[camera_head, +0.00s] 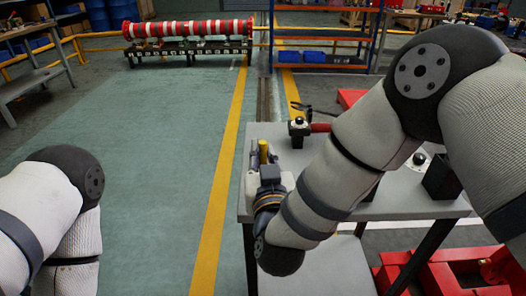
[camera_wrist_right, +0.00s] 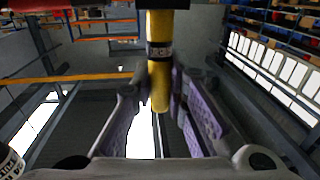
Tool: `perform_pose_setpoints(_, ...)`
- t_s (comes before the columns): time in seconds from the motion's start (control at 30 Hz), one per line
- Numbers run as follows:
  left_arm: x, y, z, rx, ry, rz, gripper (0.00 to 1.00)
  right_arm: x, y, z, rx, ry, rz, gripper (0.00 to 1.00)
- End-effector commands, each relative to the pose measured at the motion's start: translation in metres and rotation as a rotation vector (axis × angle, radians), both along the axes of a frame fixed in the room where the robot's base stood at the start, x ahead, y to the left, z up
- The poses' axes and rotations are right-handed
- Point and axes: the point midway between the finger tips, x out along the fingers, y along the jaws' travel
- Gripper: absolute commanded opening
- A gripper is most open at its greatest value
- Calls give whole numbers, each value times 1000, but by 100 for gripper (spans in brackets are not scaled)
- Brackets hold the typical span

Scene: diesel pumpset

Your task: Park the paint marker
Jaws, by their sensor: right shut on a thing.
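The yellow paint marker (camera_head: 263,150) stands roughly upright in my right gripper (camera_head: 261,163), over the left edge of the grey table (camera_head: 405,200). In the right wrist view the marker (camera_wrist_right: 160,60), with a dark printed band, is between the purple-padded fingers of my right gripper (camera_wrist_right: 158,88). The fingers are shut on it.
A black block with a round knob (camera_head: 298,128) and a red cylinder (camera_head: 320,127) are at the table's back left. My right arm hides much of the table. Red metal frames (camera_head: 445,275) stand at the lower right. The floor left of the table is clear.

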Motion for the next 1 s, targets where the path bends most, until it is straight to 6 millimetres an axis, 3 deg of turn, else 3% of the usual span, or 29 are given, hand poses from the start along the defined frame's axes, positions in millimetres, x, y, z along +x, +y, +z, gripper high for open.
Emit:
perform_pose_setpoints(0.6,-5,0,-4,0,16,0,46,0,0,-13,0,1,0,0)
perform_pose_setpoints(0.63,-5,0,-4,0,16,0,46,0,0,-13,0,0,0,16)
perform_pose_setpoints(0.73,-4,0,-4,0,15,0,46,0,0,-12,0,0,0,37)
perform_pose_setpoints(1.0,-4,0,-4,0,15,0,46,-1,0,-12,0,0,0,37)
